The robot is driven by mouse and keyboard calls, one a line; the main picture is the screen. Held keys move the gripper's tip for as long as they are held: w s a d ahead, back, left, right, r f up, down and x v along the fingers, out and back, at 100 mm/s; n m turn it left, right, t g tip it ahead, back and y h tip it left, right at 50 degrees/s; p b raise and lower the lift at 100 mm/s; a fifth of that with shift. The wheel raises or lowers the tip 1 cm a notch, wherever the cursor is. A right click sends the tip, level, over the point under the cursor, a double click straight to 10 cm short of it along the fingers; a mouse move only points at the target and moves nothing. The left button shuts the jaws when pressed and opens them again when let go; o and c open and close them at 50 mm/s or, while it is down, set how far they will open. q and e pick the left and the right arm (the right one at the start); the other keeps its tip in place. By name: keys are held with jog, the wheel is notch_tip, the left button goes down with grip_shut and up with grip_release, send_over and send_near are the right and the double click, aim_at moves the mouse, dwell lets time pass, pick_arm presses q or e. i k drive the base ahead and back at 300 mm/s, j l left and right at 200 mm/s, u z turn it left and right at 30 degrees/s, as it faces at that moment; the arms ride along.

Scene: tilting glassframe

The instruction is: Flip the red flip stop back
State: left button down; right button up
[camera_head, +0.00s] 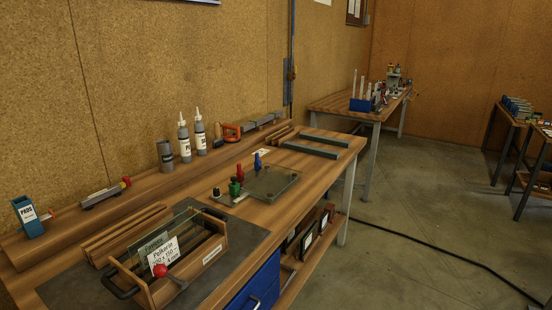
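A small red upright piece (240,169), which looks like the red flip stop, stands at the back left edge of a flat glass plate (272,184) on the workbench. A green piece (235,188) stands in front of it and a blue piece (257,161) behind it, by the same plate. A black knob (216,192) sits to their left. The pieces are too small to tell exactly how they are hinged. Neither of my grippers is in view.
A wooden box (212,252) with glass panes, a paper label, black handles and a red ball knob (160,270) stands on a dark mat (75,287) in front. Bottles (200,137) and tools line the back shelf. Open floor (420,215) lies right, crossed by a black cable (450,253).

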aim_at(240, 174)
jog(key=i+l, duration=0.3)
jog(key=l, duration=0.25)
jog(key=i+l+z, duration=0.1)
jog(key=i+l, duration=0.25)
jog(key=l, duration=0.15)
jog(key=i+l, duration=0.3)
jog(key=l, duration=0.25)
jog(key=i+l, duration=0.35)
jog(key=l, duration=0.15)
jog(key=z, duration=0.05)
